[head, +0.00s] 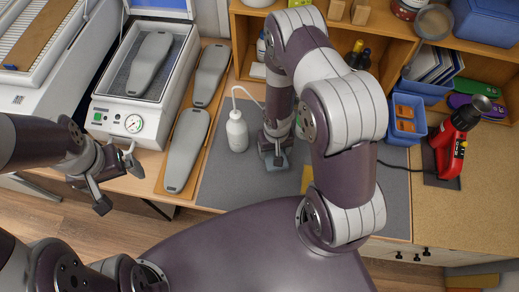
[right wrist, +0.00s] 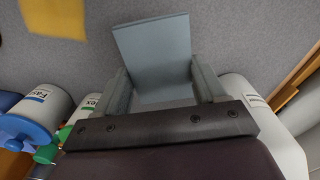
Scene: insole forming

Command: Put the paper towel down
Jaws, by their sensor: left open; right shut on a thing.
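The paper towel (right wrist: 155,50) is a folded blue-grey piece. In the right wrist view it stands between the two fingers of my right gripper (right wrist: 162,90), which is shut on it. In the head view my right gripper (head: 275,150) points down over the grey mat (head: 225,185), just right of the white bottle. A small part of the towel (head: 278,162) shows at its fingertips. I cannot tell whether the towel touches the mat. My left gripper (head: 118,178) is open and empty at the left, in front of the press.
A white squeeze bottle (head: 237,132) with a thin bent spout stands on the mat. Grey insole forms (head: 187,150) lie on a board to its left, near a press with a gauge (head: 133,123). A yellow piece (right wrist: 55,15) lies on the mat. A red tool (head: 455,140) stands right.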

